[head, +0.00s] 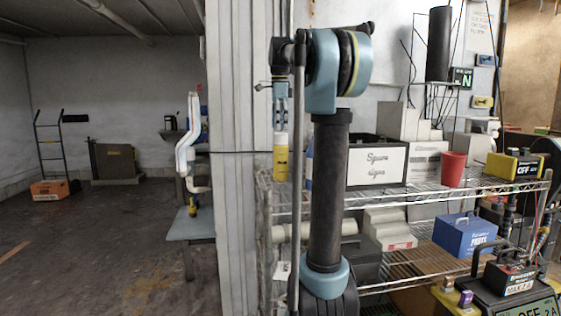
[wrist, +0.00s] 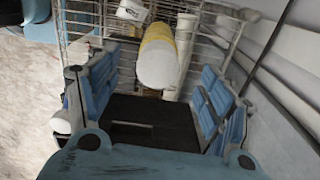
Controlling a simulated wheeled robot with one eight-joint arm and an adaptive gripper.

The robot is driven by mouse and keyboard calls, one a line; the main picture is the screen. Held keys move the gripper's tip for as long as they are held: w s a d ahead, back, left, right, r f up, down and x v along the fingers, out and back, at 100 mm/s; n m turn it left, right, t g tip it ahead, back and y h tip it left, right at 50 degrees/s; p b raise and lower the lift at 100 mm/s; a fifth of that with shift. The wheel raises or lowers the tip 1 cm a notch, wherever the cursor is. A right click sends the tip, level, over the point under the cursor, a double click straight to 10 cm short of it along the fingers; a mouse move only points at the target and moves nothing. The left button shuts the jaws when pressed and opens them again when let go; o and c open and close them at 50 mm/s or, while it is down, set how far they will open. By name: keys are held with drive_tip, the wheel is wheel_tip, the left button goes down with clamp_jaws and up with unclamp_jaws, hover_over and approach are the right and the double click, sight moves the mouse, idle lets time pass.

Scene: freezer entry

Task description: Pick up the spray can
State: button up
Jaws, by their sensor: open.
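The spray can (head: 281,163), a yellow cylinder with a white top, stands upright at the left end of the wire shelf's top level in the head view. In the wrist view the spray can (wrist: 158,42) shows its white end toward me, near the gap between the fingertips. My gripper (head: 281,116) points down just above the can. Its blue-padded fingers (wrist: 158,75) are spread wide in the wrist view, one on each side, with nothing clamped. I cannot tell how far the can reaches between them.
The wire shelf (head: 400,199) also holds a white sign box (head: 376,163) and a red cup (head: 452,169) further right. A pale wall column (head: 236,150) stands close left of the can. The floor (head: 110,250) at the left is mostly open.

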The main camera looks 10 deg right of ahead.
sight(281, 144)
drive_tip(key=shift+d+f, duration=0.15)
drive_tip(key=shift+f, duration=2)
drive_tip(key=shift+d+f, duration=0.1)
drive_tip(key=shift+f, duration=2)
drive_tip(key=shift+c, duration=0.3)
clamp_jaws()
